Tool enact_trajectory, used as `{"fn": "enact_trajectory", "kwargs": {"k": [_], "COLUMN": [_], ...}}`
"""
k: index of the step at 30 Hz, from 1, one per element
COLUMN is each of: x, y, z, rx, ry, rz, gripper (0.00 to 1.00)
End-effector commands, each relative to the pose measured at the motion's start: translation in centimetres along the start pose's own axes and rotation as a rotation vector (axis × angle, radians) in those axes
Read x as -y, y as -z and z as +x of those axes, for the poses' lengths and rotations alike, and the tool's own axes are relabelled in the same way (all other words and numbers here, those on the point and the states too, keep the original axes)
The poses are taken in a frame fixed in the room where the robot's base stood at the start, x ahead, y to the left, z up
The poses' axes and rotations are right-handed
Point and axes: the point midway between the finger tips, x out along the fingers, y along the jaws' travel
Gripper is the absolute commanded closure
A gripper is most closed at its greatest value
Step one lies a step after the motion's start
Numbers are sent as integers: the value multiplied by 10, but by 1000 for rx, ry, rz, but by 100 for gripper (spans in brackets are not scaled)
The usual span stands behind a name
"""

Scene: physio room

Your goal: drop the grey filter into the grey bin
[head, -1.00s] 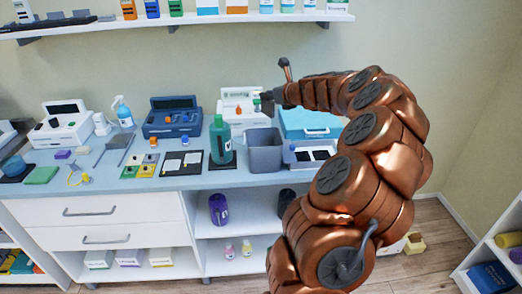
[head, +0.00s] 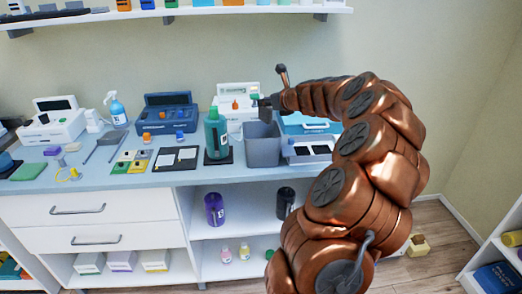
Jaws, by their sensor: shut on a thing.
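The grey bin (head: 263,150) stands open-topped on the counter, between the green bottle and a white tray. My gripper (head: 268,102) is above the bin's far rim area in the head view, pointing left and down. It is shut on a small dark grey piece (head: 264,113), which looks like the grey filter. The fingers and the filter are tiny here, so their exact contact is hard to see. The filter appears over the bin's opening, but its height above the rim cannot be told exactly.
A green bottle (head: 217,137) stands close left of the bin. A white tray (head: 308,150) and a blue case (head: 305,124) are close on its right. A white device (head: 237,103) stands behind. Several items crowd the counter's left. A shelf (head: 170,12) runs above.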

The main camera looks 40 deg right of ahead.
Motion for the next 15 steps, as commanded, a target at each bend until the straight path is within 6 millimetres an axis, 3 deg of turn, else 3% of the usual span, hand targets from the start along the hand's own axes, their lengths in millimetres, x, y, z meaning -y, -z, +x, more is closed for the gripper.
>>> {"fn": "enact_trajectory", "kwargs": {"k": [7, 8, 15], "x": [0, 0, 0], "y": [0, 0, 0], "z": [0, 0, 0], "rx": [0, 0, 0], "ry": [0, 0, 0], "rz": [0, 0, 0], "gripper": [100, 83, 58]}}
